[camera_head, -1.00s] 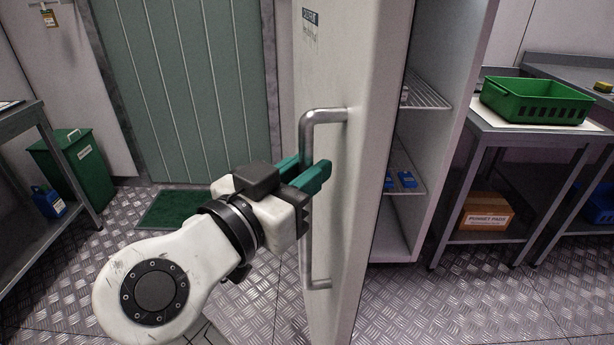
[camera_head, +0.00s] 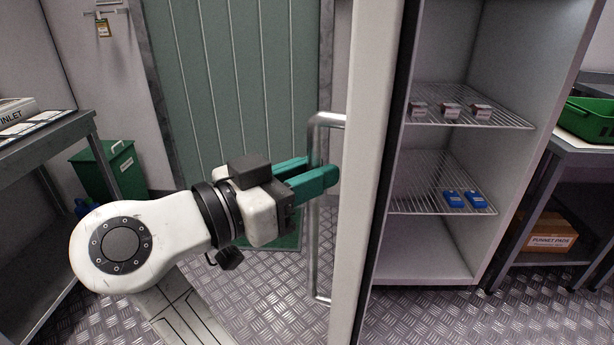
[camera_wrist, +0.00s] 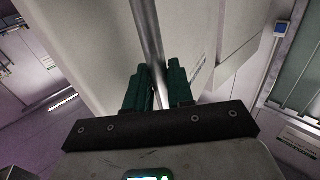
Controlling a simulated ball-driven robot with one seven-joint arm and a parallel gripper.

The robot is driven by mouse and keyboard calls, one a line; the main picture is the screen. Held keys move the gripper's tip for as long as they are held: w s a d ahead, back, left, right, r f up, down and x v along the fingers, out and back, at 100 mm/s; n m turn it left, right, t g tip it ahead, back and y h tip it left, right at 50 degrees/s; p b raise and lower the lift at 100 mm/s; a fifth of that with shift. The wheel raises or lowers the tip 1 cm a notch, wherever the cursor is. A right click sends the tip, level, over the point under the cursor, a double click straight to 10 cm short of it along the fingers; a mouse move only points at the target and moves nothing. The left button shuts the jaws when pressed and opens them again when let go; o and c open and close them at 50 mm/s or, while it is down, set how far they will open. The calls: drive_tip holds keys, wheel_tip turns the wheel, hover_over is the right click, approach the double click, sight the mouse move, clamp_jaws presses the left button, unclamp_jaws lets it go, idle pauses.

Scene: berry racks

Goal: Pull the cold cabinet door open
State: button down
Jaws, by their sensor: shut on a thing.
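The cold cabinet door (camera_head: 372,150) stands wide open in the head view, seen nearly edge-on. Its vertical metal handle (camera_head: 315,245) is on the door's left face. My gripper (camera_head: 312,178) has its green fingers shut around the upper part of the handle bar. In the wrist view the bar (camera_wrist: 147,35) runs between the two fingers (camera_wrist: 155,88). The cabinet interior (camera_head: 430,245) shows to the right of the door, with wire shelves. Small dark reddish boxes (camera_head: 451,110) sit on the upper shelf and blue items (camera_head: 454,199) on the lower one.
A table with a green crate (camera_head: 588,118) stands to the cabinet's right, with a cardboard box (camera_head: 547,238) beneath. A table (camera_head: 62,135) and a green bin (camera_head: 118,170) are at left. Metal floor (camera_head: 275,285) is clear below my arm.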

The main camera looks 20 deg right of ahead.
drive_tip(key=shift+w+d, duration=0.3)
drive_tip(key=shift+r, duration=0.1)
drive_tip(key=c, duration=1.2)
unclamp_jaws()
drive_tip(key=shift+d, duration=0.35)
drive_tip(key=shift+o, duration=0.5)
drive_tip(key=shift+a, duration=0.25)
drive_tip(key=shift+s+a, duration=0.1)
drive_tip(key=v, duration=1)
drive_tip(key=shift+a+p, duration=0.3)
drive_tip(key=shift+p, duration=0.1)
drive_tip(key=shift+a, duration=0.1)
